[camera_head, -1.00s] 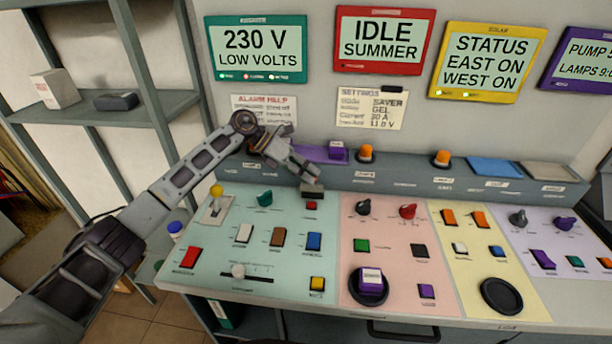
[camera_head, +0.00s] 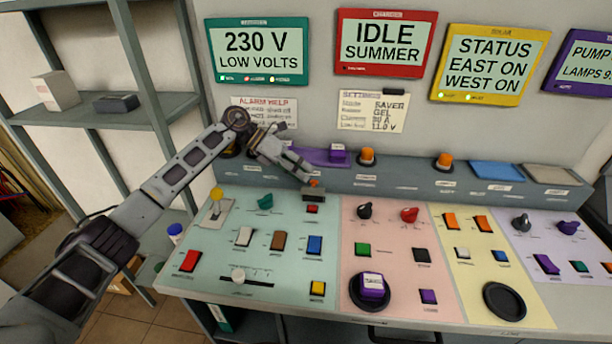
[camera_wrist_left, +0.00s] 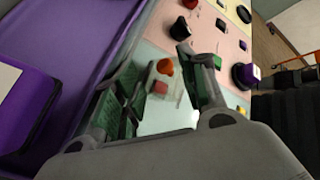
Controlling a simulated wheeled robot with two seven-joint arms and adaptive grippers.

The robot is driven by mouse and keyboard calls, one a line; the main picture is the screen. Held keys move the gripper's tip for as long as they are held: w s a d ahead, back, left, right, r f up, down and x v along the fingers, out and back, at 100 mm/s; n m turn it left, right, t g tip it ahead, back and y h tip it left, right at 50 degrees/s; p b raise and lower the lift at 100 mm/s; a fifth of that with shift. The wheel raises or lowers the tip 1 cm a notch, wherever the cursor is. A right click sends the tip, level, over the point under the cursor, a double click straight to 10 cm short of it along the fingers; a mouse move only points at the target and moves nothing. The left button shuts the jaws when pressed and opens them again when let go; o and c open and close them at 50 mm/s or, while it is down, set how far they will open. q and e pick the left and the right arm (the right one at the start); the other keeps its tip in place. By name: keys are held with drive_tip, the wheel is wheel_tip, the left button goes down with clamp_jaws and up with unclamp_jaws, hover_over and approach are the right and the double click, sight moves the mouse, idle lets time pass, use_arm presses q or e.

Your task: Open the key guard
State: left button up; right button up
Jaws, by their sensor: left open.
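A small red key (camera_head: 312,209) is on the green panel section. In the left wrist view, a clear, box-like cover, which looks like the key guard (camera_wrist_left: 160,85), stands around the red key. An orange-red knob (camera_wrist_left: 165,66) shows at its far edge; an orange piece also shows by the fingertips in the head view (camera_head: 315,183). My left gripper (camera_head: 308,178) is open above and behind the key. In the left wrist view, its fingers (camera_wrist_left: 158,72) are spread on either side of the knob and cover; contact cannot be told. My right gripper is not in view.
A purple tray (camera_head: 305,155) with a purple block (camera_head: 338,153) sits on the raised ledge close behind my left gripper. A green knob (camera_head: 265,201), a yellow-tipped lever (camera_head: 216,194) and a blue switch (camera_head: 314,244) are nearby. Screens (camera_head: 257,50) hang above.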

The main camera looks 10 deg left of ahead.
use_arm(q)
drive_tip(key=v, duration=0.9)
drive_tip(key=shift+a, duration=0.15)
